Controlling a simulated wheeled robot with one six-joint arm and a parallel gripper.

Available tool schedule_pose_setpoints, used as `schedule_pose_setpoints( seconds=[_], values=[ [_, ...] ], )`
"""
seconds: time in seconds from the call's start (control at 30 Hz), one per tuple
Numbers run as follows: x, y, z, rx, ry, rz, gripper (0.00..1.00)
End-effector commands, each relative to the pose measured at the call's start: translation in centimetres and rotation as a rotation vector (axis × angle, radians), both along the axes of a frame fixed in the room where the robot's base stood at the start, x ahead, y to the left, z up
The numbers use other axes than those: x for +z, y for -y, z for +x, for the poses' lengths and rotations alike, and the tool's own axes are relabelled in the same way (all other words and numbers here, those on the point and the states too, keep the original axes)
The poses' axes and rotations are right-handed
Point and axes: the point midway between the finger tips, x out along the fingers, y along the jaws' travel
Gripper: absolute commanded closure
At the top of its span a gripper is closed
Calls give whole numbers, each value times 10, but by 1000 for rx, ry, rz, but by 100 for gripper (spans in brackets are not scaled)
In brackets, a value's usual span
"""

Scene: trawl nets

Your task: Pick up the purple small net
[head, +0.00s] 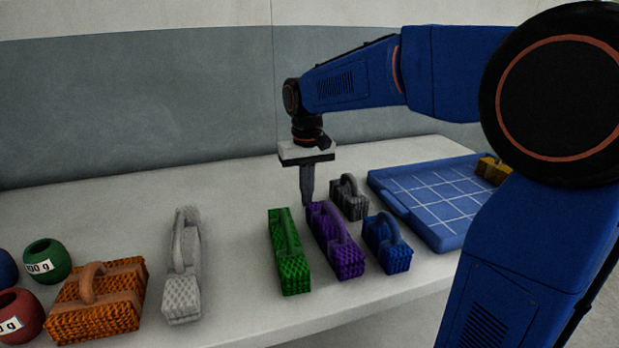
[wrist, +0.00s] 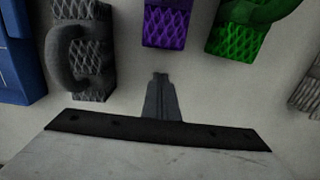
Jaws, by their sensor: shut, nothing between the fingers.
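The purple small net (head: 335,241) is a long textured block with a handle on top. It lies on the white table between a green net (head: 288,253) and a blue net (head: 387,245). In the wrist view the near end of the purple net (wrist: 166,26) shows at the top, cut by the frame edge. My gripper (head: 307,203) points down just behind the purple net's far end, shut and empty. In the wrist view its fingertips (wrist: 160,75) are together, a little apart from the purple net.
A dark grey net (head: 350,198) stands close to the right of my gripper. A blue gridded tray (head: 425,200) holding a yellow piece (head: 493,169) is at the right. A pale grey net (head: 184,270), an orange net (head: 98,302) and round weights (head: 46,262) are at the left.

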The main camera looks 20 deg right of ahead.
Motion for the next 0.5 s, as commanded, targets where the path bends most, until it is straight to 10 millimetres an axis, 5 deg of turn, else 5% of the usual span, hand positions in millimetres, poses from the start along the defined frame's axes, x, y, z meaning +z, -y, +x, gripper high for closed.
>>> schedule_pose_setpoints(
  seconds=[0.2, 0.5],
  values=[
    [-1, 0, -27, 0, 1, 0, 100],
    [-1, 0, -40, 0, 0, 0, 100]
  ],
)
